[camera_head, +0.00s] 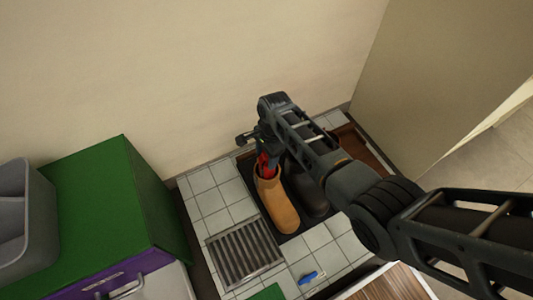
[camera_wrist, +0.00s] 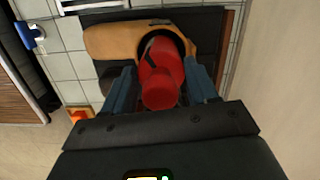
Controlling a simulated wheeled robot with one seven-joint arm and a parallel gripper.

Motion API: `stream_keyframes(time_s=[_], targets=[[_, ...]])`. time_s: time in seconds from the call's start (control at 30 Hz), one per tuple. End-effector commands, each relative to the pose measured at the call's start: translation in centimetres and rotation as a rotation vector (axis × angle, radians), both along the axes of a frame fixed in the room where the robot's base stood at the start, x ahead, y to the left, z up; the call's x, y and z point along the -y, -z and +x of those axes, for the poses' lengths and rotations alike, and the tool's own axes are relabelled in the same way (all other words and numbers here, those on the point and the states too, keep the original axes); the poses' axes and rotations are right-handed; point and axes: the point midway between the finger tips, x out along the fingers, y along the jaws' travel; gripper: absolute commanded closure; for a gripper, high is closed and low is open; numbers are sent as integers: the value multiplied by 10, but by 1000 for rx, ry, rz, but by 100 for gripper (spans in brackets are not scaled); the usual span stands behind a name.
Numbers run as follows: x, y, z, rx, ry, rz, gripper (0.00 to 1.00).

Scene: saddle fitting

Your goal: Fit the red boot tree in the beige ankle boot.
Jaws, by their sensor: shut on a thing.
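The beige ankle boot (camera_head: 277,205) stands upright on a dark mat (camera_head: 293,239), its toe toward the bottom of the head view. In the wrist view the boot (camera_wrist: 112,40) lies across the top, with its dark round opening at the right. My gripper (camera_head: 262,150) is above the opening, shut on the red boot tree (camera_head: 263,168). In the wrist view the tree (camera_wrist: 160,72) sits between the blue fingers of my gripper (camera_wrist: 162,88). Its far end overlaps the opening and seems to be at or inside it; the depth is hidden.
A dark boot (camera_head: 309,196) stands close to the right of the beige one, partly under my arm. A metal grate (camera_head: 243,252) and a blue-and-white object (camera_head: 311,277) are on the tiles in front. A green-topped cabinet (camera_head: 95,205) stands left; the wall is close behind.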

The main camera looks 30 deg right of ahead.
Motion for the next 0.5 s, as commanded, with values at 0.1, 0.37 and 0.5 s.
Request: stream_keyframes(time_s=[0.1, 0.37, 0.5], targets=[[0, 4, 0, 0, 0, 0, 97], [0, 3, 0, 0, 0, 0, 97], [0, 3, 0, 0, 0, 0, 30]])
